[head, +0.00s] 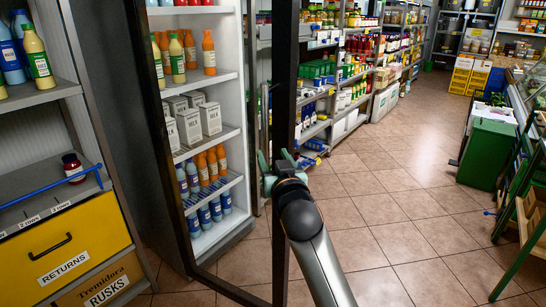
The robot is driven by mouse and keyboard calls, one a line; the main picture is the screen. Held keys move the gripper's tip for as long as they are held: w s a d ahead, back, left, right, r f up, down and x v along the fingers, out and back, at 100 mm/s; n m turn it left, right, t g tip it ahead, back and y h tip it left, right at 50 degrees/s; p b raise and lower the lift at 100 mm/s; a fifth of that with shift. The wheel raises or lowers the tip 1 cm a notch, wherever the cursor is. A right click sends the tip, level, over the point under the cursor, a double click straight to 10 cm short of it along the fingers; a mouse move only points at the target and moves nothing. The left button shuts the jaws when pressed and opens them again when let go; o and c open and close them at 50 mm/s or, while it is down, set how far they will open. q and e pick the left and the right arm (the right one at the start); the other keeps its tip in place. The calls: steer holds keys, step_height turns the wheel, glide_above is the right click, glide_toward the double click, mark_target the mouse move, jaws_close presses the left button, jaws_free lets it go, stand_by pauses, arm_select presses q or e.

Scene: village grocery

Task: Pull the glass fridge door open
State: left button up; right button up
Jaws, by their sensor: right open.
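The glass fridge door (286,75) has a dark frame and stands ajar. Its lower edge runs out from the left side of the fridge towards me, and its free edge stands clear of the white cabinet (247,215). Bottles and milk cartons show through the glass. My right gripper (278,163), with greenish fingers, is open at that free edge, around mid-height. Whether it touches the frame or bar I cannot tell. My left gripper is out of view.
A shelf unit with yellow RETURNS drawer (67,250) and blue rail (50,187) stands close on the left. Stocked shelves (318,129) line the aisle behind the door. Tiled floor (400,210) is free at right, up to a green bin (487,153) and wooden stand (530,222).

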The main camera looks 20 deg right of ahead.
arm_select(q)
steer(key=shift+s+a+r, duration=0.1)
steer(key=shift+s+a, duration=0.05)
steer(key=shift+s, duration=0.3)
arm_select(e)
steer(key=shift+s, duration=0.35)
steer(key=s+a+f+n+g+y+p, duration=0.1)
steer(key=s+a+f+n+g+y, duration=0.1)
steer(key=s+f, duration=0.8)
steer(key=s+a+f+n+g+y+p, duration=0.1)
steer(key=s+a+f+g, duration=0.15)
steer(key=f, duration=1.35)
arm_select(q)
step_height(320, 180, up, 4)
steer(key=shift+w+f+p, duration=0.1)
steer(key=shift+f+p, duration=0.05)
steer(key=shift+p, duration=0.7)
arm_select(e)
steer(key=s+f+g, duration=0.1)
steer(key=s+f, duration=0.3)
steer(key=s, duration=0.3)
steer(key=s+a+f+g+y, duration=0.1)
steer(key=s+f, duration=0.3)
steer(key=s, duration=0.3)
steer(key=s+a+f+g+y, duration=0.1)
steer(key=s+f+g, duration=0.1)
steer(key=s+f, duration=0.2)
steer(key=s, duration=0.2)
steer(key=shift+s+n, duration=0.4)
